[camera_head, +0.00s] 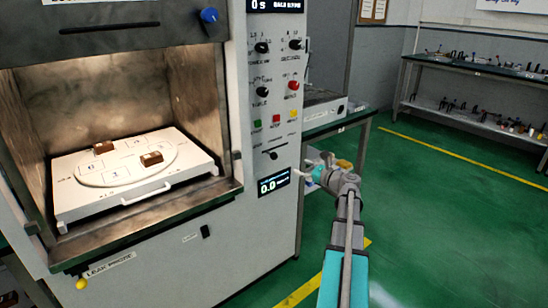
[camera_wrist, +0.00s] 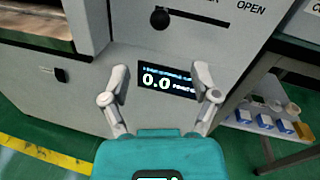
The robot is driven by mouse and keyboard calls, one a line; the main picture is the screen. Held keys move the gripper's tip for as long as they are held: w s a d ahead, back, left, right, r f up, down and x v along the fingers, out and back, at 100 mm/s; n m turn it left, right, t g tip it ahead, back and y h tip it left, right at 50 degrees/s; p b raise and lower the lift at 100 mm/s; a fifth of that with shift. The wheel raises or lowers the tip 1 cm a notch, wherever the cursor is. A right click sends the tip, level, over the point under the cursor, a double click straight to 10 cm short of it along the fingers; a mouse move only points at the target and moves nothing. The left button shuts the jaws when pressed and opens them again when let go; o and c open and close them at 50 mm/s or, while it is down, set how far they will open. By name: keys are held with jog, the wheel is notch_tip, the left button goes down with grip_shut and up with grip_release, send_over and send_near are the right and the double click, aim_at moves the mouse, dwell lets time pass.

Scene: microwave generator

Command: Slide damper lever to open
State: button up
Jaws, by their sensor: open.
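The damper lever is a round black knob (camera_wrist: 160,18) at the left part of a dark horizontal slot (camera_wrist: 205,20) on the grey panel. The word OPEN is printed to the right of the slot. In the head view the lever (camera_head: 272,155) is small, below the coloured buttons. My gripper (camera_wrist: 160,76) is open and empty, its two fingers apart in front of the panel's 0.0 display (camera_wrist: 168,83). The knob is above the fingertips in the wrist view, and neither finger touches it. In the head view my gripper (camera_head: 312,170) is to the right of the panel's lower part.
Several knobs and the coloured buttons (camera_head: 275,120) sit above the lever. The open chamber holds a white tray (camera_head: 90,207) with brown blocks. A bench (camera_head: 340,122) stands behind the panel's right side. Green floor (camera_head: 440,220) is free at the right.

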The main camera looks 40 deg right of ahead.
aim_at(274, 156)
jog(key=w+a, duration=0.1)
jog(key=w, duration=0.8)
jog(key=w+a, duration=0.1)
jog(key=w, duration=0.3)
jog(key=shift+w+a, duration=0.15)
jog(key=shift+a, duration=0.2)
grip_shut()
jog(key=shift+d, duration=0.1)
